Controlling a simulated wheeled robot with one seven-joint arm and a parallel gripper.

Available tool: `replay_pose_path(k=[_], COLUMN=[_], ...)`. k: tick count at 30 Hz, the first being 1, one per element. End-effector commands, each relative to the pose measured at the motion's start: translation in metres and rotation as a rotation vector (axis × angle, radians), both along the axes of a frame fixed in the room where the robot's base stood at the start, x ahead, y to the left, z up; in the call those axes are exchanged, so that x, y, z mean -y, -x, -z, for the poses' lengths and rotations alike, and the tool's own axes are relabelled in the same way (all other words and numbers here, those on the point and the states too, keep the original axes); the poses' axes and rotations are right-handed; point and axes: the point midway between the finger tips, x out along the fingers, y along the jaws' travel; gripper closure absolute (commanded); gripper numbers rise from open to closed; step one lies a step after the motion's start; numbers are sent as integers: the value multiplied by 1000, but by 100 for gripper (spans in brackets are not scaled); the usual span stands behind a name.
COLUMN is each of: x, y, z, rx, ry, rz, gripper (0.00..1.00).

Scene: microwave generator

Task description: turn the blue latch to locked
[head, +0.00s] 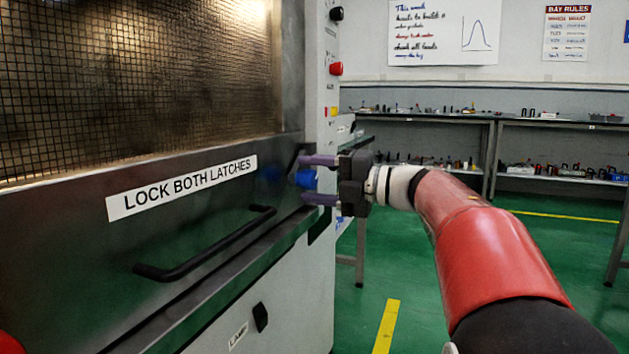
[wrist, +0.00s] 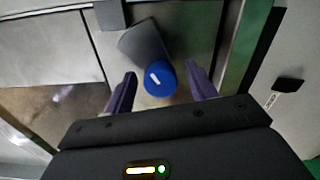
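The blue latch (head: 306,179) is on the right end of the dark front panel, below the mesh window. In the wrist view it shows as a round blue knob (wrist: 160,78) with a short white mark, and a grey slanted arm (wrist: 144,40) reaches up and left from it. My gripper (head: 303,179) is open, one purple finger above the latch and one below in the head view. In the wrist view my gripper (wrist: 160,70) has a finger on each side of the knob, with visible gaps. Contact with the latch is not visible.
A black bar handle (head: 205,245) crosses the panel under the "LOCK BOTH LATCHES" label (head: 182,187). A red button (head: 336,69) is on the cabinet's side column. A red part (head: 10,343) shows at the lower left. Shelving (head: 430,117) stands behind; green floor lies between.

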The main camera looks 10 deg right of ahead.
Motion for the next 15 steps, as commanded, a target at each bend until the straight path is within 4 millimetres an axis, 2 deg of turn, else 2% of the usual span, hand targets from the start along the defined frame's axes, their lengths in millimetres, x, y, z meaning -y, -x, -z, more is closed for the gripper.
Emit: replay_pose_path(k=[8, 15], x=[2, 30], y=[1, 21], z=[0, -1], rx=[-1, 0], ry=[-1, -1], rz=[1, 4], gripper=[44, 44])
